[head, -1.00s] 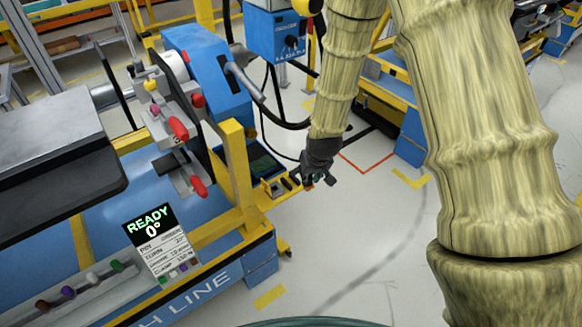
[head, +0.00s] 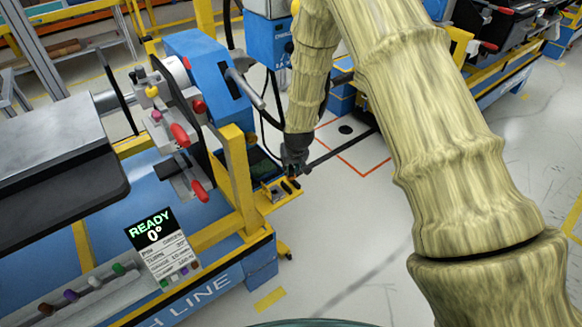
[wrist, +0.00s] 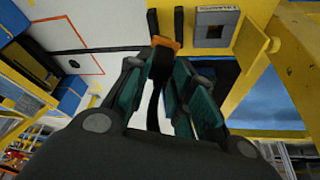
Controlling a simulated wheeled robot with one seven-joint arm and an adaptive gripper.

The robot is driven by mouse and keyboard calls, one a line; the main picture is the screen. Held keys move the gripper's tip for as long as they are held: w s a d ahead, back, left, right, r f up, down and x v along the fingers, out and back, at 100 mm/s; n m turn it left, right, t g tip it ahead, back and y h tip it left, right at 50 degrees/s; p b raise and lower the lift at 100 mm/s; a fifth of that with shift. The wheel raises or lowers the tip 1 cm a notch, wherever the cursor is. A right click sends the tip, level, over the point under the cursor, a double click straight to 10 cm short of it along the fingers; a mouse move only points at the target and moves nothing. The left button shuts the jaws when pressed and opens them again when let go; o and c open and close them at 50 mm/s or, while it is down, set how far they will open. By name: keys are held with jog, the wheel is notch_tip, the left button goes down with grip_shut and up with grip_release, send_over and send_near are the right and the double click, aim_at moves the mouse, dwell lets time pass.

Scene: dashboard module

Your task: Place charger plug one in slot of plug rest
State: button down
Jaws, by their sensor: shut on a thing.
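My gripper (head: 296,168) is beside the inner edge of a small yellow shelf in the head view. In the wrist view my gripper (wrist: 170,85) has its teal finger pads closed around a dark charger plug (wrist: 160,64) with an orange end. The plug is mostly hidden between the fingers. The plug rest looks to be the yellow shelf (head: 268,204), also seen in the wrist view (wrist: 250,45). It bears a grey block with a dark square recess (wrist: 213,30) and two black upright pieces (wrist: 179,17). The held plug appears apart from the recess; its exact height is unclear.
The blue and yellow workbench (head: 205,262) with a clamp fixture and red handles (head: 180,134) stands left of my gripper. A READY sign (head: 152,243) is on its front. Yellow posts (head: 238,170) rise near the shelf. Open floor (head: 345,240) lies to the right.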

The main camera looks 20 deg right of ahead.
jog(key=shift+f, duration=0.5)
jog(key=shift+f, duration=0.35)
jog(key=shift+f, duration=0.25)
jog(key=c, duration=1.3)
grip_release()
jog(key=shift+o, duration=0.2)
jog(key=shift+r, duration=0.6)
jog(key=v, duration=1.2)
jog(key=shift+b, duration=0.35)
